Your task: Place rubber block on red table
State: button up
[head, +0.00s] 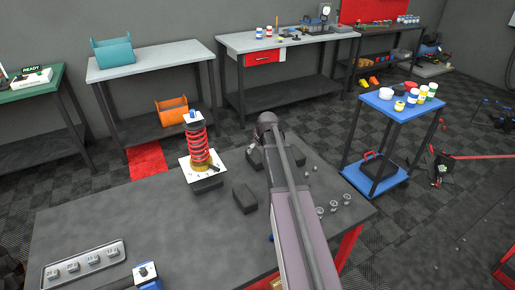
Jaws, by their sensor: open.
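A black rubber block (245,198) lies on the dark grey top of the red-framed table (130,222), left of my arm. Another dark block (206,187) sits at the front edge of the white plate under the red spring. I cannot tell which of these is the task's block. My arm runs up across the table's right half and hides part of the top.
The red coil spring (198,147) stands upright on its white plate. A grey tray (86,263) and a small blue-white device (146,273) are at the front left. Several small metal parts (333,207) lie right of my arm. The left middle of the tabletop is clear.

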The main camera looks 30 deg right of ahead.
jog(key=shift+p+v, duration=1.8)
jog(key=shift+v, duration=0.55)
jog(key=shift+f, duration=0.1)
jog(key=s+a, duration=0.3)
jog(key=a, duration=0.2)
jog(key=s+a+g, duration=0.1)
jog(key=s+a, duration=0.3)
jog(key=s+a+f+g, duration=0.1)
jog(key=s+a, duration=0.3)
jog(key=a, duration=0.1)
jog(key=shift+a, duration=0.35)
jog(key=s+a+g, duration=0.2)
jog(key=s+a, duration=0.6)
jog(key=s, duration=0.3)
jog(key=shift+a+f, duration=0.2)
jog(key=shift+w, duration=0.1)
